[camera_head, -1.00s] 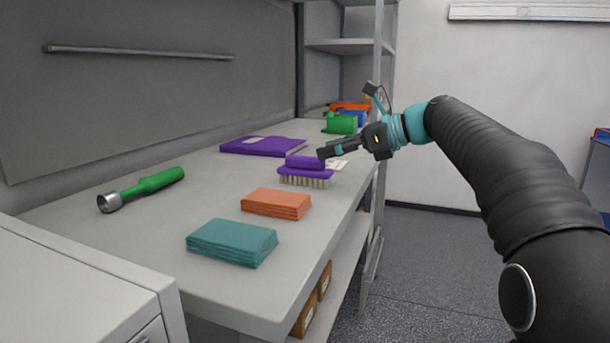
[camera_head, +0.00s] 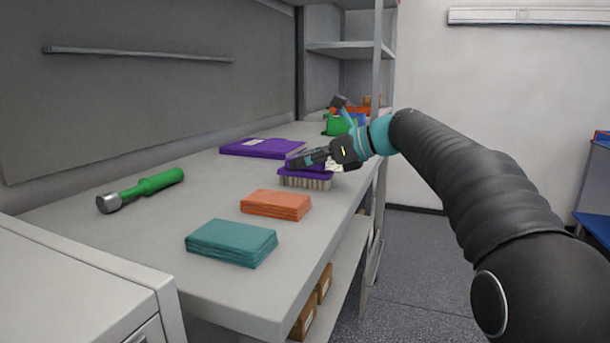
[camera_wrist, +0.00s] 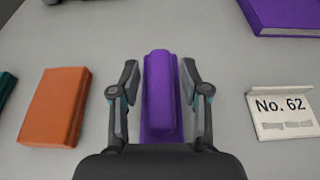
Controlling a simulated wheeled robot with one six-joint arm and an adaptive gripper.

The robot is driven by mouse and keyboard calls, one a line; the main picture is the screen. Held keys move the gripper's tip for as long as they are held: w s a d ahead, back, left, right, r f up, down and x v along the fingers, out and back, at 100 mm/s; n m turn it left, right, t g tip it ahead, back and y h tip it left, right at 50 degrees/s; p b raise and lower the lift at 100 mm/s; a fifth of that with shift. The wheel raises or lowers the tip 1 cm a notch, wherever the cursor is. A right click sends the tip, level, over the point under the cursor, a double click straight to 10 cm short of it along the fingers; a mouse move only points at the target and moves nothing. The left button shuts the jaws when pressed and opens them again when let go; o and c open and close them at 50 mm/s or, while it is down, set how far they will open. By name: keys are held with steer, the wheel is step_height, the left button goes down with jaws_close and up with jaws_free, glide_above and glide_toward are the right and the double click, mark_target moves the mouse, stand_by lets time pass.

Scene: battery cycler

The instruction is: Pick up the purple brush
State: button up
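The purple brush (camera_head: 305,180) stands on the bench with its pale bristles down and its raised handle on top. In the wrist view the brush (camera_wrist: 161,95) lies lengthwise between the two fingers of my gripper (camera_wrist: 161,85). The fingers are open, one on each side of the handle, with a visible gap on both sides. In the head view my gripper (camera_head: 300,160) is at the brush handle and hides part of it.
Orange cloths (camera_head: 276,204) and teal cloths (camera_head: 232,242) lie nearer on the bench. A purple book (camera_head: 262,148) lies behind the brush. A "No. 62" card (camera_wrist: 283,112) is right of my gripper. A green-handled tool (camera_head: 140,190) lies left.

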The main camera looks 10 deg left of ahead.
jaws_close()
steer(key=shift+r, duration=0.1)
